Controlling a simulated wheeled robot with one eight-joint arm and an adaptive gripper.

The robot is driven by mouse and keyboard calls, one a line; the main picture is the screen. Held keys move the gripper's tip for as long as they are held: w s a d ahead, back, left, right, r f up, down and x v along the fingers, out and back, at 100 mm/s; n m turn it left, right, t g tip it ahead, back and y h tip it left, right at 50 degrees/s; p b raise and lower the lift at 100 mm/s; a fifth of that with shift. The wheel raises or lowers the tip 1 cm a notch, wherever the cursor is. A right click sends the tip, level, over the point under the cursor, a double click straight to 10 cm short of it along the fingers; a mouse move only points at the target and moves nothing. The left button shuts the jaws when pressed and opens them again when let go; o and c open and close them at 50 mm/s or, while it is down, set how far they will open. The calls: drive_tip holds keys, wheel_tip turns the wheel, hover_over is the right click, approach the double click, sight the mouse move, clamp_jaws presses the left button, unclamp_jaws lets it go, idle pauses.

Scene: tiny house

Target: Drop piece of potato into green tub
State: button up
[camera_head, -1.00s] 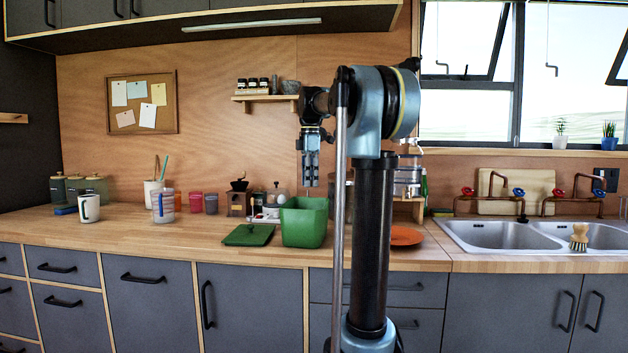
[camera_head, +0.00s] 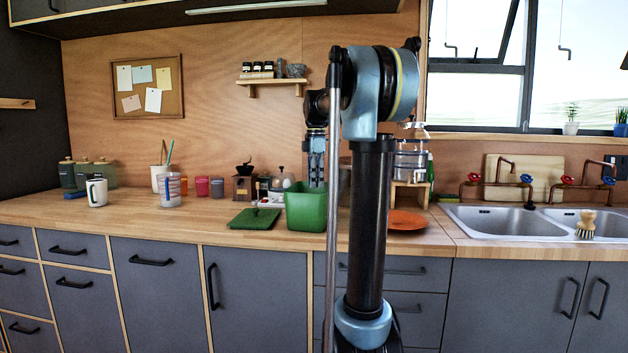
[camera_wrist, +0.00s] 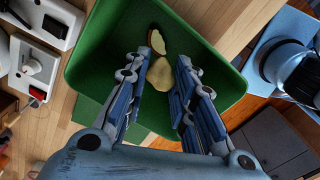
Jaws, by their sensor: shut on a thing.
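The green tub (camera_head: 306,212) stands open on the wooden counter, left of my arm's column. My gripper (camera_head: 317,184) points down, with its fingertips at or just inside the tub's mouth. In the wrist view the green tub (camera_wrist: 205,52) lies beneath my fingers. My gripper (camera_wrist: 160,72) is shut on a pale yellow piece of potato (camera_wrist: 160,75) between its fingertips. A smaller potato part (camera_wrist: 157,41) with a brownish edge shows just beyond it; I cannot tell whether it is separate. The fingers hide part of the tub's inside.
An orange plate (camera_head: 407,221) lies to the right, behind my arm. Mugs, cups, a grinder (camera_head: 244,184) and other small items stand behind and left. The sink (camera_head: 500,220) is far right.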

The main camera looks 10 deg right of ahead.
drive_tip(key=o, duration=0.8)
wheel_tip(320, 180, up, 12)
idle(0.3)
drive_tip(key=shift+w, duration=0.1)
